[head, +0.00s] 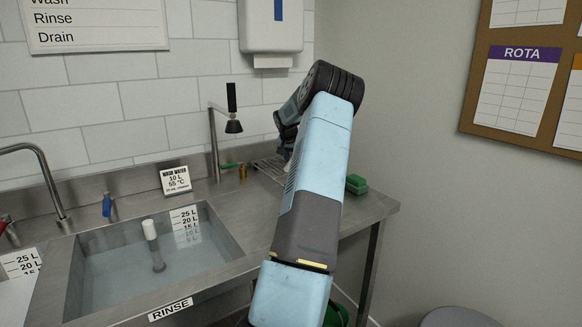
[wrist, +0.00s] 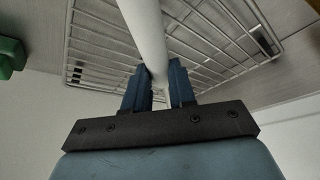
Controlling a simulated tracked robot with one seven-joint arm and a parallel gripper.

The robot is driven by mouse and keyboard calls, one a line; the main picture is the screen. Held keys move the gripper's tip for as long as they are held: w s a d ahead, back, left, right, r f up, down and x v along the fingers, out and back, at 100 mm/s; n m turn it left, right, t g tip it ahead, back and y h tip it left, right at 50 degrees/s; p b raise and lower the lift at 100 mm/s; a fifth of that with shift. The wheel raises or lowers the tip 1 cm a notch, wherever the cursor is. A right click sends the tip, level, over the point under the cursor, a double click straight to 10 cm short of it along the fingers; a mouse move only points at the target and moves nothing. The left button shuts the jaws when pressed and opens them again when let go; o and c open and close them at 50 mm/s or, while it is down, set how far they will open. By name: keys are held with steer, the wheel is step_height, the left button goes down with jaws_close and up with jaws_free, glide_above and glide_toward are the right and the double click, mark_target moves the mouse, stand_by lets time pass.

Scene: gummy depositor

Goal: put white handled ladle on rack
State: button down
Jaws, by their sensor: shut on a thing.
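In the wrist view my gripper (wrist: 160,78) is shut on a smooth white handle (wrist: 145,28), which runs up out of the top of the picture. The head of the held ladle is not in view. Behind the handle is the wire rack (wrist: 95,48); I cannot tell whether the handle touches it. In the head view the rack (head: 268,169) lies on the counter right of the sink, partly hidden by my arm. My gripper (head: 287,150) is over or beside it there, mostly hidden.
Green pads (head: 356,184) lie right of the rack. A tap with a black spray head (head: 233,125) stands left of it. A wall lies behind the counter.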

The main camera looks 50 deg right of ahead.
steer(key=shift+w+d+f, duration=0.25)
steer(key=shift+f, duration=1.7)
steer(key=c, duration=0.9)
jaws_free()
steer(key=shift+c, duration=0.2)
steer(key=v, duration=1.2)
